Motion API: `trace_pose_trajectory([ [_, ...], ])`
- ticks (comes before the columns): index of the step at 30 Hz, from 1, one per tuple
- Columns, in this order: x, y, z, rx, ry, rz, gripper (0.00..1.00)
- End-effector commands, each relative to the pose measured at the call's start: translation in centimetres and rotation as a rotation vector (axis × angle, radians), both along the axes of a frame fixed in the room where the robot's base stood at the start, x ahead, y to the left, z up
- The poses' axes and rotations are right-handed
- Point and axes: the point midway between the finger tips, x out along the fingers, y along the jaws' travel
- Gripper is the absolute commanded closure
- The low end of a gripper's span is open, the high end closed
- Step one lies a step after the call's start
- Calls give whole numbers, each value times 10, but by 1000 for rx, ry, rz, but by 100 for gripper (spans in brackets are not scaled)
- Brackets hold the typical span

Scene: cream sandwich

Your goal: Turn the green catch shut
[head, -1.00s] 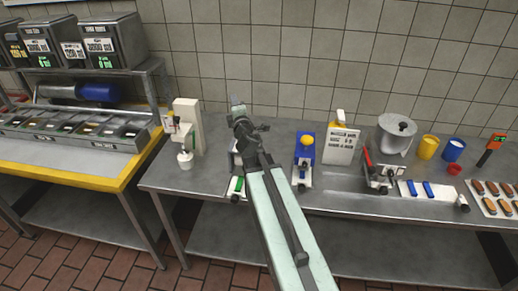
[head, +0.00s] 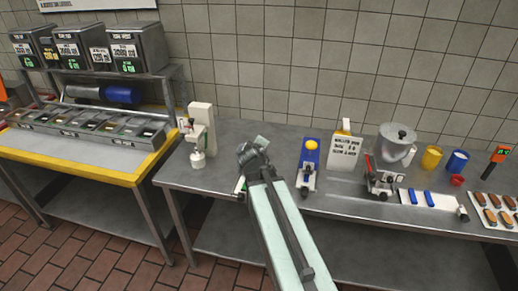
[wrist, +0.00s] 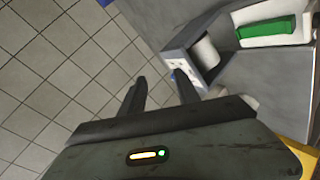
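The green catch (wrist: 268,32) is a green bar on a white plate, at the upper right of the wrist view. It sits on a grey unit beside a recess with a pale cylinder (wrist: 205,53). My gripper (wrist: 160,90) is open and empty, its two dark fingers apart, to the left of and below the catch in that view. No contact with the catch shows. In the head view my arm hides most of the unit and the catch.
In the head view a white dispenser (head: 202,130) stands left of my arm on the steel table. A blue device with a yellow ball (head: 311,144), a white sign (head: 344,150) and a grey pot (head: 396,141) stand to the right. A tiled wall is behind.

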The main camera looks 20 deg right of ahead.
Motion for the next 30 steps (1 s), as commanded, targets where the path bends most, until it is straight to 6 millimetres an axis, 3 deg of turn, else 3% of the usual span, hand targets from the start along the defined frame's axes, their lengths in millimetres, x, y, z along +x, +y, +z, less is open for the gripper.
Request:
trace_pose_trajectory([
  [4, 0, 0, 0, -1, 0, 1, 62],
  [5, 0, 0, 0, 0, -1, 1, 70],
  [8, -9, 8, -14, 68, 37, -38, 72],
  [11, -44, 38, -55, 277, 169, -160, 72],
  [15, -118, 110, -106, 586, 448, -359, 72],
  [18, -163, 153, -120, 715, 622, -457, 72],
  [21, -188, 175, -122, 772, 720, -506, 72],
  [30, -193, 179, -122, 782, 743, -517, 72],
])
